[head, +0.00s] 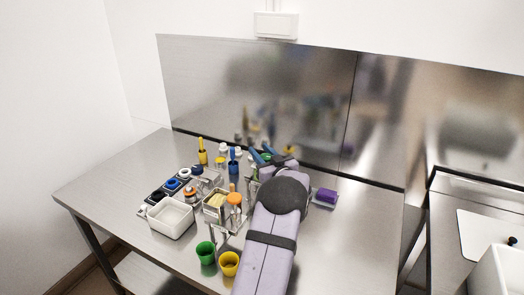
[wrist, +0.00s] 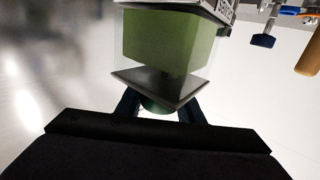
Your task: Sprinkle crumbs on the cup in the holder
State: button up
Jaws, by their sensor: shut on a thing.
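My gripper (head: 262,157) is at the back of the steel table, with its blue fingers partly hidden by my own arm. In the wrist view, its dark fingers (wrist: 160,106) are shut on a green round piece (wrist: 154,108), mostly hidden. Just beyond it is a clear box with a green block (wrist: 160,40) inside and a dark square plate (wrist: 160,88). Whether the round piece joins the box I cannot tell. A green cup (head: 206,252) and a yellow cup (head: 229,264) stand upright at the front edge, by a metal stand. I cannot make out crumbs.
A white tub (head: 170,218), a clear container with pale contents (head: 216,203) and an orange-topped jar (head: 234,199) crowd the table's middle. A yellow-handled tool (head: 202,150) stands behind. A purple block (head: 326,196) lies right of my arm. The table's far right is clear.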

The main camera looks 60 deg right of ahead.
aim_at(266, 159)
jog(key=n+t+y, duration=0.1)
jog(key=n+y, duration=0.1)
jog(key=y, duration=0.1)
jog(key=a+n+t+y, duration=0.1)
jog(key=y, duration=0.1)
jog(key=shift+w+f+n+t, duration=0.1)
jog(key=shift+w+n+t, duration=0.15)
jog(key=shift+n+t, duration=0.05)
jog(key=shift+a+n+y, duration=0.15)
jog(key=shift+n+y, duration=0.35)
jog(key=shift+y, duration=0.2)
jog(key=shift+w+a+n+t+y+b, duration=0.15)
jog(key=shift+n+t+y+b, duration=0.25)
jog(key=shift+n+y+b, duration=0.4)
jog(key=shift+a+y+b, duration=0.2)
jog(key=shift+y+b, duration=0.1)
jog(key=shift+y, duration=0.3)
jog(key=o, duration=1.1)
jog(key=shift+c, duration=0.2)
jog(key=shift+s+a+b, duration=0.15)
jog(key=shift+s+b, duration=0.25)
jog(key=shift+s, duration=1.45)
jog(key=shift+s+a+b, duration=0.15)
jog(key=shift+s+b, duration=0.25)
jog(key=shift+s, duration=1.45)
